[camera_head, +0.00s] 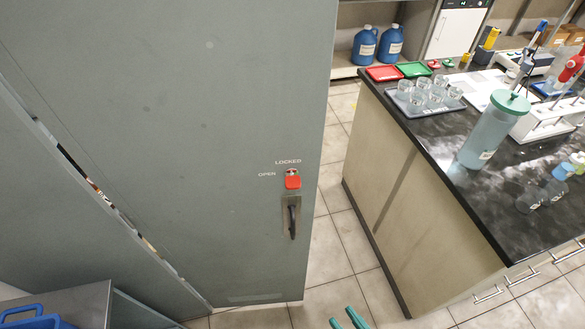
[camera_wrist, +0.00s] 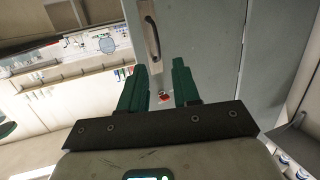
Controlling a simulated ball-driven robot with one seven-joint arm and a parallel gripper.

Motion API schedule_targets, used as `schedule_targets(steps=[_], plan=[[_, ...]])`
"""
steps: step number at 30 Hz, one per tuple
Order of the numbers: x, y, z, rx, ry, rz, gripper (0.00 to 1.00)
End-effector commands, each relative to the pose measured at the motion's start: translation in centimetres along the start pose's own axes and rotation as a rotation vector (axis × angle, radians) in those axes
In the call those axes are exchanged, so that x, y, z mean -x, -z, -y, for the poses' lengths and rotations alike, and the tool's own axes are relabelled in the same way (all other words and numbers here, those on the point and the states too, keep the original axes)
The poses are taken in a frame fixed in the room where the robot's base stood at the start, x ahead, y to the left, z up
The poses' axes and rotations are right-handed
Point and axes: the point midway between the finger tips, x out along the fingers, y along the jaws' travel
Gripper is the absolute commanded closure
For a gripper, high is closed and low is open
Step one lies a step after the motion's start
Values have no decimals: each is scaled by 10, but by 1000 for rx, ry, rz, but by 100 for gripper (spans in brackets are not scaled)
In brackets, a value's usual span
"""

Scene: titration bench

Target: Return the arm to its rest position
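A large grey cabinet door (camera_head: 160,120) fills the left half of the head view. It carries a dark handle (camera_head: 292,217) and a red latch (camera_head: 292,181) beside the words LOCKED and OPEN. My gripper (camera_head: 350,318) shows only as two green fingertips at the bottom edge of the head view, below and right of the handle. In the wrist view my gripper (camera_wrist: 160,82) has its two green fingers apart with nothing between them. The door handle (camera_wrist: 152,38) and red latch (camera_wrist: 163,97) show beyond the fingers, apart from them.
A black-topped bench (camera_head: 425,135) stands at the right with a green-lidded jug (camera_head: 487,135), a tray of beakers (camera_head: 403,105) and other glassware. Blue jugs (camera_head: 390,44) stand on a shelf behind. Tiled floor (camera_head: 332,235) is clear between door and bench. A blue crate (camera_head: 35,318) is at lower left.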

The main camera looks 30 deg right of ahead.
Motion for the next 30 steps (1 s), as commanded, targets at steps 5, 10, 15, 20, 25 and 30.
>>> schedule_targets(steps=[5, 10, 15, 20, 25, 30], plan=[[-20, -12, -5, 3, 36, 108, 69], [-42, -27, -13, 7, 72, 271, 69], [-59, -42, -28, 10, 94, 492, 69], [-61, -51, -45, 6, 90, 706, 69], [-52, -50, -64, -7, 61, 933, 69], [-33, -41, -80, -29, 14, 1139, 69]])
